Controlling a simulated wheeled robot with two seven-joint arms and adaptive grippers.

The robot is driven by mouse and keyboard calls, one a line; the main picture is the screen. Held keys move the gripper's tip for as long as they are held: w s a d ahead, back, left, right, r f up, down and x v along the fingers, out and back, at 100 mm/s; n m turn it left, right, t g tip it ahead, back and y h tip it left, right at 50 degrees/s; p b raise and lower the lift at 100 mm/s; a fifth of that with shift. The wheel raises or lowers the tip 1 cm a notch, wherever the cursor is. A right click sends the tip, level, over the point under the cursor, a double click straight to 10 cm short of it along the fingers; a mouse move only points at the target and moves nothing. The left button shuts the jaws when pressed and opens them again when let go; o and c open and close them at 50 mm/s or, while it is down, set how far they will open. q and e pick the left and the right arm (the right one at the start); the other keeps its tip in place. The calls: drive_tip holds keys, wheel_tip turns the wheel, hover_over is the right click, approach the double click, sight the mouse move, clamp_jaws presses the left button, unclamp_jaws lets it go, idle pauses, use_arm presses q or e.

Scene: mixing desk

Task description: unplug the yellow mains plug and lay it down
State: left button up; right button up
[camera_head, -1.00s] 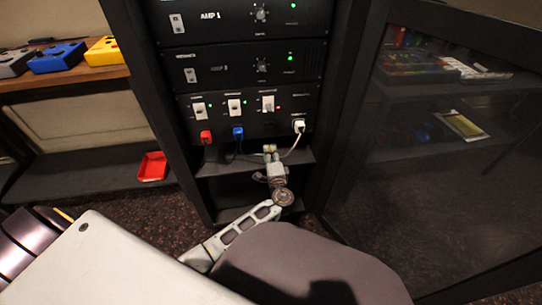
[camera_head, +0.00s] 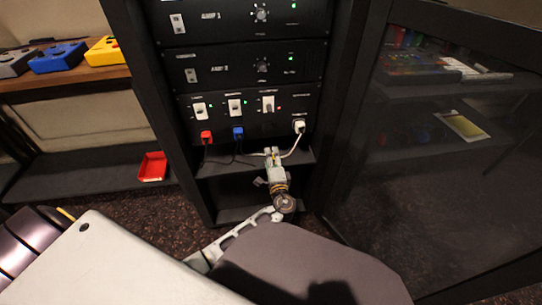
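My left gripper (camera_head: 272,153) is low in front of the rack, at the dark shelf (camera_head: 218,170) under the plug panel. A small bit of yellow, which looks like the yellow mains plug (camera_head: 274,157), shows between its fingertips. The plug is mostly hidden by the fingers, and I cannot tell whether they grip it or stand apart around it. No yellow plug shows in the panel (camera_head: 262,128). My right gripper is not in view.
A red plug (camera_head: 206,137), a blue plug (camera_head: 238,132) and a white plug (camera_head: 299,126) sit in the panel, their cables hanging near the gripper. A dark glass door (camera_head: 430,190) stands at right. A red tray (camera_head: 153,167) lies on the left shelf.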

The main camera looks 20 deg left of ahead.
use_arm(q)
drive_tip(key=shift+v, duration=2.5)
drive_tip(key=s+a+f+n+g+h, duration=0.2)
drive_tip(key=s+f+n+g, duration=0.15)
drive_tip(key=s, duration=0.25)
drive_tip(key=s+a+f+n+g+h, duration=0.1)
drive_tip(key=s+a+f+n+g, duration=0.1)
drive_tip(key=s+a+n+g, duration=0.25)
drive_tip(key=s+d+r+g+h, duration=0.1)
drive_tip(key=s+d+h, duration=0.2)
drive_tip(key=s, duration=0.3)
drive_tip(key=s+d+r+n+g+h, duration=0.1)
drive_tip(key=s+d+r+g+h, duration=0.1)
drive_tip(key=s+d+h, duration=0.2)
drive_tip(key=s+p, duration=0.1)
drive_tip(key=s, duration=0.2)
drive_tip(key=shift+s+d+r, duration=0.15)
drive_tip(key=shift+s+d, duration=0.15)
drive_tip(key=shift+d, duration=0.05)
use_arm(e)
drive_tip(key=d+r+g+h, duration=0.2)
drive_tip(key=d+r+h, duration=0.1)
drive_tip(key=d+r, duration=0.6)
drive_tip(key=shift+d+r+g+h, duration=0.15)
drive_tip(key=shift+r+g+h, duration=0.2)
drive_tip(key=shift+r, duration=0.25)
